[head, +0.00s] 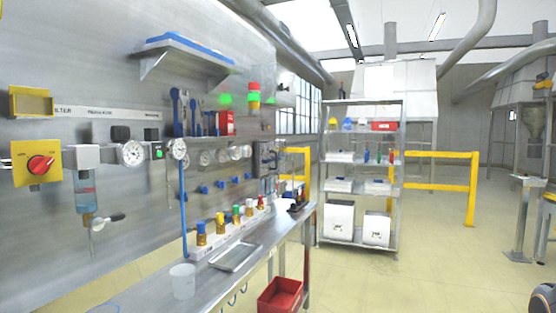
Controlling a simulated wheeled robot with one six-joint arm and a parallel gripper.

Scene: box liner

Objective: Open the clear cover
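I cannot make out a clear cover for certain in the head view. A small box with a green button (158,153) is on the grey wall panel (60,60), between two round gauges; whether a clear cover lies over it is too small to tell. A yellow plate with a red rotary knob (40,165) is at the left of the panel. An open-looking yellow box (31,102) is fixed above it. A filter with a clear bluish bowl (86,195) hangs beside the knob. My gripper is not in view.
A narrow metal bench (215,278) runs along the panel, bearing a white cup (182,281), a metal tray (236,257) and several colour-capped fittings. A red crate (281,297) is below its front edge. A shelf rack (399,215) stands behind.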

